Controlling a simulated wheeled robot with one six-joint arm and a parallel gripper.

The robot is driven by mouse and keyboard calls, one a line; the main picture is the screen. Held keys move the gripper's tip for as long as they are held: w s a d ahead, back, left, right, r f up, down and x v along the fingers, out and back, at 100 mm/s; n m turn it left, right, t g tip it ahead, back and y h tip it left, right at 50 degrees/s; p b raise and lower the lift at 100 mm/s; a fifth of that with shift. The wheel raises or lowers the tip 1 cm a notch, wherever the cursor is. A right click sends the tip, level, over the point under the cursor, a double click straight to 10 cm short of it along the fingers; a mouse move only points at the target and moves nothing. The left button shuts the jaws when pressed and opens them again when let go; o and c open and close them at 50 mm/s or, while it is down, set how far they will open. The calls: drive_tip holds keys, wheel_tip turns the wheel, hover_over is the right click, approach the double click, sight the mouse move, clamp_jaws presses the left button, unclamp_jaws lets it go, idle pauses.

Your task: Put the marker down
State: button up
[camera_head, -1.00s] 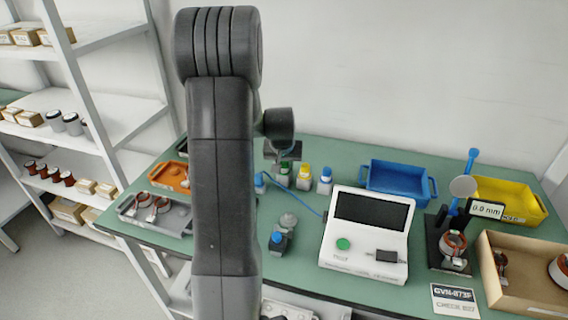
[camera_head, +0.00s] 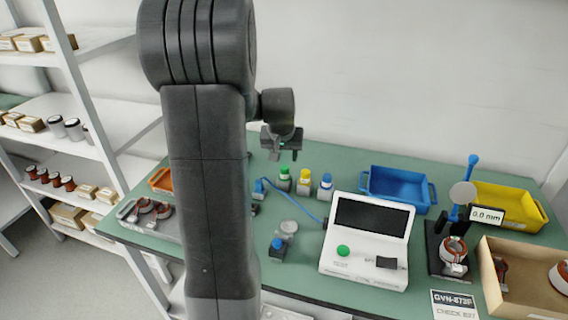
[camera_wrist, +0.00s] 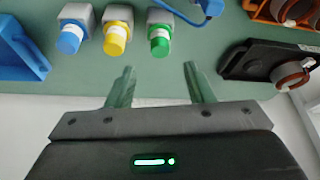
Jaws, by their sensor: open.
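My gripper (camera_head: 284,154) is open and empty above the bench, just above and behind a row of markers. In the wrist view my gripper's fingers (camera_wrist: 160,72) stand apart with nothing between them. The green-capped marker (camera_head: 284,178) stands upright in a grey block, in line with the gap between the fingers in the wrist view (camera_wrist: 160,42) but apart from them. Beside it stand the yellow-capped marker (camera_head: 304,180) and the blue-capped marker (camera_head: 326,185), each in its own grey block. All three also show in the wrist view.
A white tester (camera_head: 365,265) with a dark screen stands in front, with a blue cable (camera_head: 295,208) running to its left. A blue bin (camera_head: 395,188), yellow bin (camera_head: 520,205) and gauge stand (camera_head: 452,245) are to the right. A dark tray (camera_wrist: 270,62) lies near the fingers.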

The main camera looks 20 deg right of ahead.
drive_tip(key=shift+v, duration=2.1)
